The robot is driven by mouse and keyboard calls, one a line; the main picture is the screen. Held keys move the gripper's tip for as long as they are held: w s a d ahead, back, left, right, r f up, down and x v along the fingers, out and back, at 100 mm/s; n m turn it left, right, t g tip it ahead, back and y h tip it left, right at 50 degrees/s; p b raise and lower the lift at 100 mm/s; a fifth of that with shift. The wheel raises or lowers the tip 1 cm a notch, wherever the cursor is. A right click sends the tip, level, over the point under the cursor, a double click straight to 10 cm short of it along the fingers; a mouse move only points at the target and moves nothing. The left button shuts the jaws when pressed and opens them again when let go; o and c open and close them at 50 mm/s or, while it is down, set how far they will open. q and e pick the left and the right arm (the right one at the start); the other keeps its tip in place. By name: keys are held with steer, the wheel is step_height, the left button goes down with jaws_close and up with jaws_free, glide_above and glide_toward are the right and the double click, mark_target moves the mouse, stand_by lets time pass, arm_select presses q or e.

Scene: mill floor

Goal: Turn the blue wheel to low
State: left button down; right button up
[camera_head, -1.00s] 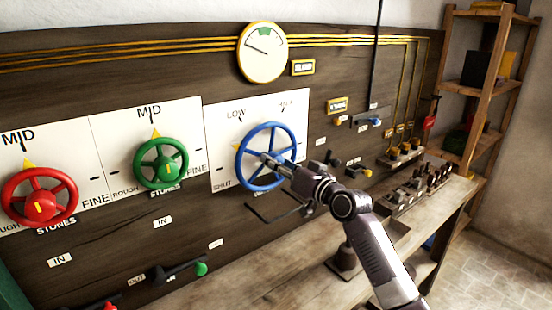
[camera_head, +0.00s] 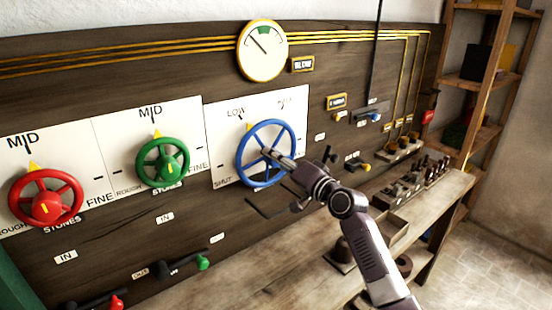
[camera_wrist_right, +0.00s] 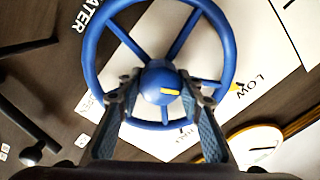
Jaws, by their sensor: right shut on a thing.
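The blue wheel (camera_head: 268,121) is mounted on a white plate (camera_head: 223,150) marked SHUT, LOW and a further word at upper right that is hard to read. Its yellow pointer (camera_head: 240,116) is at the LOW mark, and shows beside LOW in the wrist view (camera_wrist_right: 238,90). My right gripper (camera_head: 271,153) reaches in from the lower right and is shut on the wheel's hub. In the right wrist view its fingers (camera_wrist_right: 165,88) stand on either side of the blue hub (camera_wrist_right: 158,75) with its yellow mark. My left gripper is not in view.
A red wheel (camera_head: 44,207) and a green wheel (camera_head: 163,172) sit to the left, both pointing to MID. A round gauge (camera_head: 262,50) hangs above. Levers line the panel below. A wooden bench (camera_head: 300,235) with small holders runs beneath; shelves stand at right.

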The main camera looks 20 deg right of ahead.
steer(key=o, duration=1.2)
steer(key=shift+d, duration=0.1)
steer(key=shift+c, duration=0.2)
steer(key=v, duration=1.2)
